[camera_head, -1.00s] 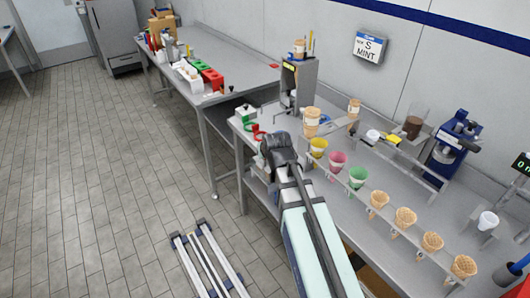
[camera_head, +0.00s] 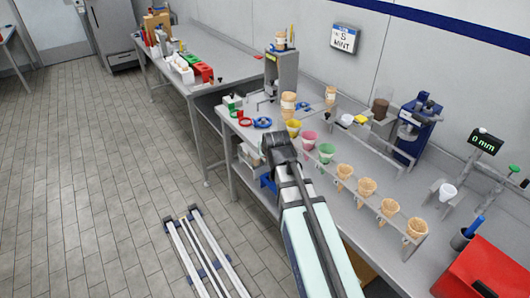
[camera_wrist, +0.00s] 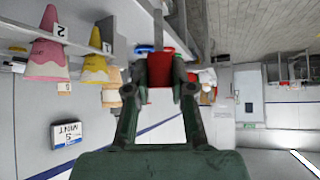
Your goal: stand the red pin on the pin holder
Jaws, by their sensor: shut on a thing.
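My gripper (camera_wrist: 159,90) is shut on a red, block-like piece in the wrist view. I take it as the red pin (camera_wrist: 159,71); its far part looks dark, and its full shape is hidden. In the head view my gripper's end (camera_head: 279,148) is dark, near the left front edge of the cone table, and the held piece is hidden there. I cannot single out the pin holder with certainty in either view.
A blue ring (camera_head: 262,122) and a red ring (camera_head: 245,121) lie beyond my gripper on the near table (camera_head: 370,228). Coloured cups and several cones (camera_head: 367,187) stand in a rack to the right. A red box (camera_head: 485,270) is at the lower right.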

